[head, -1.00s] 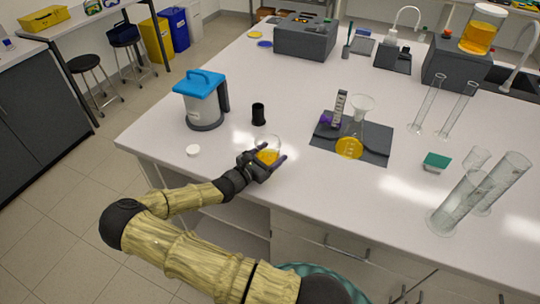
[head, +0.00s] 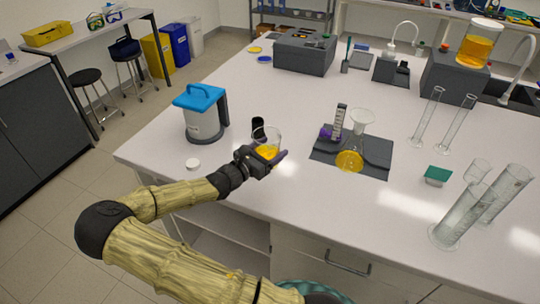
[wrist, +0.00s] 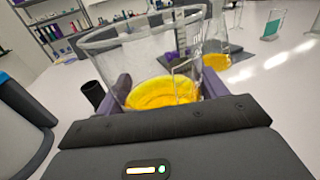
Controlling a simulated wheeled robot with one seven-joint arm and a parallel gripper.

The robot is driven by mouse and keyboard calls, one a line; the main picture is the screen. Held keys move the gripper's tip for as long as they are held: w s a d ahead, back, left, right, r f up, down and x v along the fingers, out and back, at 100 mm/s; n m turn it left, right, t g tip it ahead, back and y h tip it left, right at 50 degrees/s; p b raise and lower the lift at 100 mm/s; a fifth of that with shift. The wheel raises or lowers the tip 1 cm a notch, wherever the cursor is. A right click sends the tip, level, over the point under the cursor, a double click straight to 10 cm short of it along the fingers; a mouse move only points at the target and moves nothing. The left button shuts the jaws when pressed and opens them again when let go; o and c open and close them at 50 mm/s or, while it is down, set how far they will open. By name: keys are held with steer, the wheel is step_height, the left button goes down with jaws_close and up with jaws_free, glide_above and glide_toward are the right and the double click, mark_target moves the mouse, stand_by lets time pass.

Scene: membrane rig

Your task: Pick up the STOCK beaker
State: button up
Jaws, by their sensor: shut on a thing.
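A clear glass beaker with yellow liquid (head: 267,142) is between the fingers of my gripper (head: 266,160), near the front left of the white bench. In the wrist view the beaker (wrist: 150,65) stands upright between the two purple-grey fingers, which are shut on it, and fills the middle of the picture. No STOCK label can be read on it. In the head view the beaker looks raised a little above the bench top, and the gripper hides its lower part.
A dark mat (head: 370,170) with a flask of yellow liquid (head: 350,160) lies to the right. Tall glass cylinders (head: 460,215) stand at the far right.

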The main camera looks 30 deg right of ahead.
steer(key=shift+r, duration=0.55)
stand_by(0.4)
